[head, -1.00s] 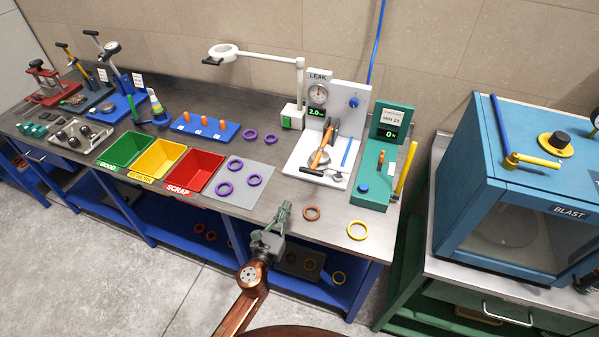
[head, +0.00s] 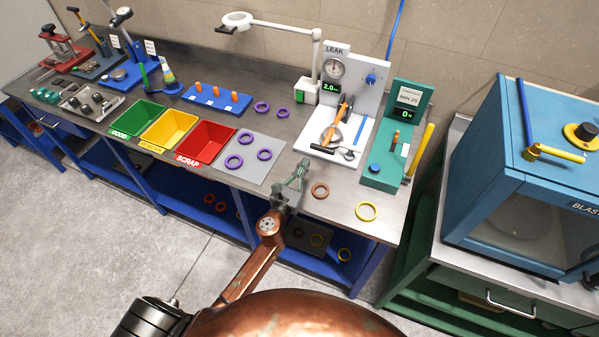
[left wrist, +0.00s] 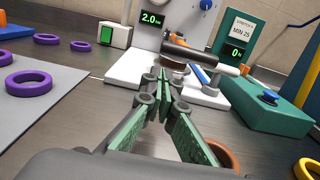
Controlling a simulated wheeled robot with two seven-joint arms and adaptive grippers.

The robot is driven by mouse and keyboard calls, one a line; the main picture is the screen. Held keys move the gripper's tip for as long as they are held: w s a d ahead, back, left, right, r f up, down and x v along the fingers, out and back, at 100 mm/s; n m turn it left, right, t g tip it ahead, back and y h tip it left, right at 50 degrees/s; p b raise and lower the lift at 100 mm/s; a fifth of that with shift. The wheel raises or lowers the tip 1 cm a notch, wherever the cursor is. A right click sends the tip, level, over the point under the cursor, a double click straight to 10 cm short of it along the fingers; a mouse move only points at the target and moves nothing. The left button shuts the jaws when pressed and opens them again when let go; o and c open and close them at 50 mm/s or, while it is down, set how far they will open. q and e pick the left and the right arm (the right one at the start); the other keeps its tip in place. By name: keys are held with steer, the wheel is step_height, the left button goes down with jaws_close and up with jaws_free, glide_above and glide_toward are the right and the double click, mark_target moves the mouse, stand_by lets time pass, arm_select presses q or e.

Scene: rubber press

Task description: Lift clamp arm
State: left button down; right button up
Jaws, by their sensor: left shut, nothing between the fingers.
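The leak fixture (head: 345,85) has a white base and upright panel with a dial and a green 2.0 display. Its clamp arm (head: 341,112), orange with a dark crossbar at the front end, slants over the base. The clamp arm also shows in the left wrist view (left wrist: 190,52), beyond the fingertips. My left gripper (head: 304,164) is shut and empty, in front of the white base and apart from the clamp arm. Its closed fingers show in the left wrist view (left wrist: 163,78). My right gripper is not in view.
A brown ring (head: 320,190) and a yellow ring (head: 366,211) lie right of the left gripper. A grey mat (head: 262,172) with purple rings lies to its left. A green stretch tester (head: 384,168) stands right of the leak fixture. A blue blast cabinet (head: 480,200) stands farther right.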

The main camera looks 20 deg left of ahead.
arm_select(q)
steer(key=w, duration=0.3)
steer(key=shift+w+d, duration=0.1)
steer(key=shift+w, duration=0.55)
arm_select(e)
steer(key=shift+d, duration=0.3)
arm_select(q)
steer(key=shift+r, duration=0.1)
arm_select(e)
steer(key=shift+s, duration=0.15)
